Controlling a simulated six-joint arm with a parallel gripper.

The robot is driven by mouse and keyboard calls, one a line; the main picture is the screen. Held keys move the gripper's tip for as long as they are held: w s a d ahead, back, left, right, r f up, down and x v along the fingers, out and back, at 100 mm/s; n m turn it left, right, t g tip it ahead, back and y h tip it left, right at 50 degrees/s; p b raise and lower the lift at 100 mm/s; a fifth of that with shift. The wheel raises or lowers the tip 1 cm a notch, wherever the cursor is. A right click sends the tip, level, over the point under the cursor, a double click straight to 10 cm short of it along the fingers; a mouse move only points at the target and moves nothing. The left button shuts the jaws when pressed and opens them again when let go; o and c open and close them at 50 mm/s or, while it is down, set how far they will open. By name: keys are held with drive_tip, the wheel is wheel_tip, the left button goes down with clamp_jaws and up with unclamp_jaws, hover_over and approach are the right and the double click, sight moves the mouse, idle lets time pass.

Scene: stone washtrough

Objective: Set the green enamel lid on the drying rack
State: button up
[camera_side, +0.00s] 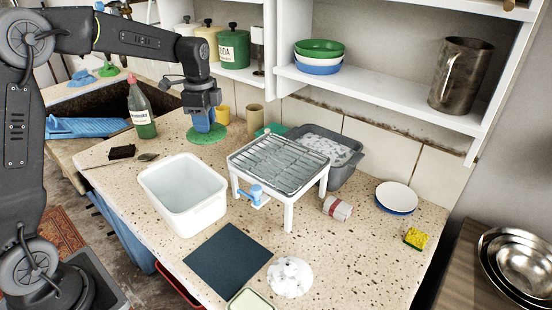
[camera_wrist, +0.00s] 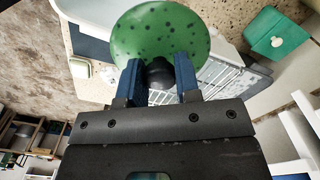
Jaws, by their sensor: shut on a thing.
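The green enamel lid (camera_side: 207,134) is a round, speckled disc with a dark knob. In the wrist view the lid (camera_wrist: 160,30) shows its top face, with the knob between my blue fingertips. My gripper (camera_side: 203,118), also in the wrist view (camera_wrist: 158,75), is shut on that knob. The lid is left of the drying rack and behind the white tub; its height over the counter is hard to tell. The drying rack (camera_side: 278,162) has a grey slatted top on white legs and looks bare. Part of the rack (camera_wrist: 218,73) is hidden by the lid in the wrist view.
A white tub (camera_side: 183,194) stands in front of the lid. A grey basin with suds (camera_side: 345,153) is behind the rack. A blue tap-like piece (camera_side: 257,193) sits at the rack's front.

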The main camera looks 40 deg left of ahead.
drive_tip(key=shift+m, duration=0.7)
drive_tip(key=w+d+r, duration=0.1)
drive_tip(key=w, duration=0.1)
drive_tip(key=w+d+r, duration=0.1)
drive_tip(key=d, duration=0.1)
drive_tip(key=shift+w+d+r, duration=0.1)
drive_tip(key=shift+w+r, duration=0.3)
hover_over(272, 164)
wheel_tip(272, 164, down, 6)
drive_tip(key=shift+f, duration=2.3)
drive_tip(key=shift+f, duration=0.1)
drive_tip(key=o, duration=0.9)
drive_tip(key=shift+o, duration=0.2)
